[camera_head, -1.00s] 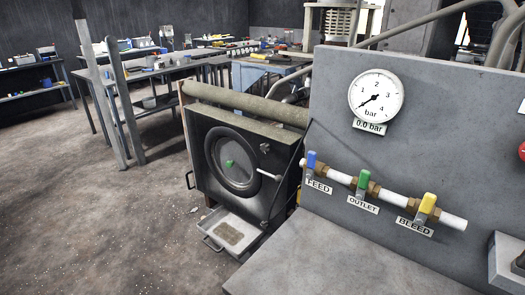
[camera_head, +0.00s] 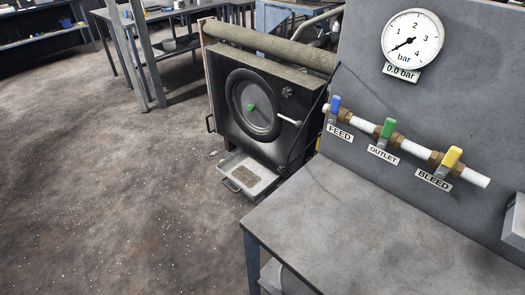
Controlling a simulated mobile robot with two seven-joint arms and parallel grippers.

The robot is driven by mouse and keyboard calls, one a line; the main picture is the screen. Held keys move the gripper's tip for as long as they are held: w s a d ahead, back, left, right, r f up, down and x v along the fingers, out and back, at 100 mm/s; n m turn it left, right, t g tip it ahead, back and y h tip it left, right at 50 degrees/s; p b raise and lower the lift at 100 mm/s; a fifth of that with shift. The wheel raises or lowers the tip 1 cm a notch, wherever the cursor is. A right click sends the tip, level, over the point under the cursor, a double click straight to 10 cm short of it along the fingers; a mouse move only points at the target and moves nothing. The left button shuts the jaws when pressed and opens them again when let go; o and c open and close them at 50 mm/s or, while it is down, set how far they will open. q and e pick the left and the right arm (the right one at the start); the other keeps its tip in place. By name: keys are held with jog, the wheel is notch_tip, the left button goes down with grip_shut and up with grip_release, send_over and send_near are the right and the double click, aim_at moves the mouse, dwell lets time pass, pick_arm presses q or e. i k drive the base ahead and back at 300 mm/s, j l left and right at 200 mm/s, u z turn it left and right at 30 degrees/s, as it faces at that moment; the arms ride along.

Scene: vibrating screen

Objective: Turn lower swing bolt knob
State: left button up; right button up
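A dark boxy unit (camera_head: 262,122) stands left of the grey panel. A small dark knob (camera_head: 287,91) is at the upper right of the ring. A pale rod-like handle (camera_head: 289,121) sticks out below that knob. A lower swing bolt knob is too small and dark to make out clearly near the lower right corner of the face. Neither of my grippers is in the head view.
A shallow tray (camera_head: 267,184) sits below the unit. The grey panel (camera_head: 459,90) carries a gauge (camera_head: 412,37) reading near zero and blue (camera_head: 335,104), green (camera_head: 388,128) and yellow (camera_head: 453,157) valve handles. A grey bench (camera_head: 350,225) fills the front right. The floor at left is clear.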

aim_at(281, 170)
jog(key=z, duration=0.8)
jog(key=i+j+z, duration=0.1)
jog(key=j+z, duration=0.9)
jog(key=j, duration=0.55)
jog(key=k+j+z, duration=0.15)
jog(key=j, duration=0.5)
